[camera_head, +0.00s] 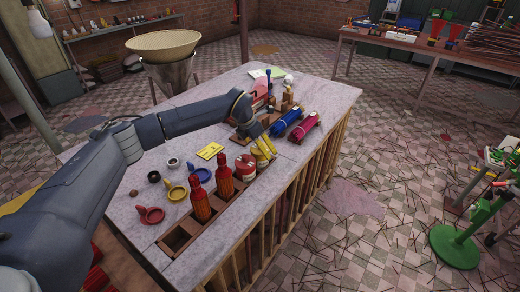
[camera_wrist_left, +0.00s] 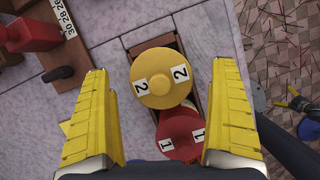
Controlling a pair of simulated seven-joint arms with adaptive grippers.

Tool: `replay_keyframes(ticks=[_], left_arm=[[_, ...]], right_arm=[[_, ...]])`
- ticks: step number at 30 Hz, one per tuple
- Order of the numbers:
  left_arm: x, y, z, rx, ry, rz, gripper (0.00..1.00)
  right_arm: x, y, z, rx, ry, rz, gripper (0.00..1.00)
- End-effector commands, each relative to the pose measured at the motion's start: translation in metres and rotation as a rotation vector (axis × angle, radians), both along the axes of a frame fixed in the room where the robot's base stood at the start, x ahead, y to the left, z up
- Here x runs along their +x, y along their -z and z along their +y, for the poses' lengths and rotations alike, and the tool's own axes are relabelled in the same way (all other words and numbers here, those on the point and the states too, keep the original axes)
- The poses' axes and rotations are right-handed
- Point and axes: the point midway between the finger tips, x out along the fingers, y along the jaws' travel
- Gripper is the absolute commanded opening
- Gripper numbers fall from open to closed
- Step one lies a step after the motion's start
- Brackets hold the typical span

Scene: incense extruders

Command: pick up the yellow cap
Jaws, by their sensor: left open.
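The yellow cap (camera_wrist_left: 160,70), a round disc with two labels reading 2, lies between the fingers of my left gripper (camera_wrist_left: 161,74) in the left wrist view. The gripper is open, with one yellow finger on each side and visible gaps to the cap. In the head view my left gripper (camera_head: 264,148) is over the rack on the table and partly hides the yellow cap (camera_head: 257,157). A red cap (camera_wrist_left: 181,135) with labels reading 1 sits right beside the yellow one, closer to my wrist. My right gripper is not in view.
Two red bottles (camera_head: 199,200) stand in the wooden rack, left of the red cap (camera_head: 245,168). Small coloured dishes (camera_head: 177,192) and a yellow card (camera_head: 210,151) lie on the tabletop (camera_head: 318,96).

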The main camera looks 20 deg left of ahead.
Motion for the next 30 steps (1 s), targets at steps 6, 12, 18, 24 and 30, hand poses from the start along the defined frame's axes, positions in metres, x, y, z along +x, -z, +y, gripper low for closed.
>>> replay_keyframes(ticks=[6,12,18,24,30], left_arm=[[0.0006,0.0005,-0.0004,-0.001,0.000,-0.001,0.94],[0.0005,0.0005,-0.0004,-0.001,0.000,-0.001,0.72],[0.0004,0.0005,-0.0003,-0.001,0.000,-0.001,0.49],[0.0004,0.0007,-0.0003,-0.001,0.000,-0.001,0.46],[0.0004,0.0003,-0.0003,0.000,0.000,0.000,0.45]], right_arm=[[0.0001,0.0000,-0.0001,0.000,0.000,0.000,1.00],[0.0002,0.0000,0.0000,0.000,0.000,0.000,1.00],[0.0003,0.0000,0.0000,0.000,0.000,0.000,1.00],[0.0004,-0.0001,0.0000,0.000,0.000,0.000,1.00],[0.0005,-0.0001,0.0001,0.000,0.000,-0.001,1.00]])
